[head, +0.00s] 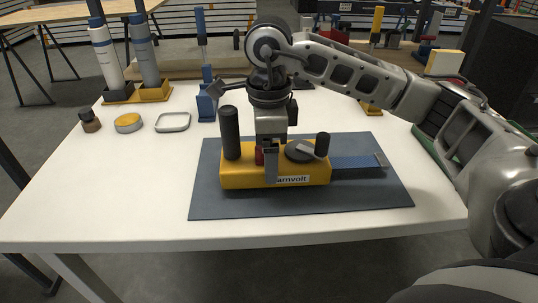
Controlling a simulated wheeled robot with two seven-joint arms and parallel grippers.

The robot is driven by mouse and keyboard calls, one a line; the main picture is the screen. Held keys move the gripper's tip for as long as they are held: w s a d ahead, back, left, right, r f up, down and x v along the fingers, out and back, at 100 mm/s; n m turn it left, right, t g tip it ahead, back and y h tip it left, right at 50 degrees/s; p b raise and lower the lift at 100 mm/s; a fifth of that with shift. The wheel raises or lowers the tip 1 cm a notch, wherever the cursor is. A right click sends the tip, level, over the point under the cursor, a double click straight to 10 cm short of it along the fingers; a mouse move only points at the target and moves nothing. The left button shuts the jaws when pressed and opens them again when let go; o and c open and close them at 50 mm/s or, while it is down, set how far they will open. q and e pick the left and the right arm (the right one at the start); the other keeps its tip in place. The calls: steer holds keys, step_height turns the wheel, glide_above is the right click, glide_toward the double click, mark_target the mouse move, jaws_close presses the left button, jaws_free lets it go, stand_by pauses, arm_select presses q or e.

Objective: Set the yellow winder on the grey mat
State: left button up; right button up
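The yellow winder (235,178) has a dark upright post at its left, a dark round knob and a short black peg at its right, and a partly hidden label on its front. It appears within the outline of the grey mat (300,206), level; I cannot tell whether its underside touches. A flat blue strip with a metal end extends from its right side over the mat. My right gripper (270,168) points down at the winder's middle, with one finger in front of its front face. The other finger is hidden, so its grip is unclear. My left gripper is out of view.
On the white table (100,200), a small brown-and-black item (89,121), a round yellow-topped tin (128,123) and a pale tray (173,122) lie left of the mat. Tall cylinders (106,58) and a blue stand (207,108) rise behind. The table's front left is clear.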

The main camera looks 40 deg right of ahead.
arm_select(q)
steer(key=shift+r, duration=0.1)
arm_select(e)
steer(key=shift+f, duration=0.45)
steer(key=shift+f, duration=0.1)
steer(key=o, duration=1.4)
arm_select(q)
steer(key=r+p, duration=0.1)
steer(key=p, duration=0.2)
arm_select(e)
step_height(320, 180, up, 12)
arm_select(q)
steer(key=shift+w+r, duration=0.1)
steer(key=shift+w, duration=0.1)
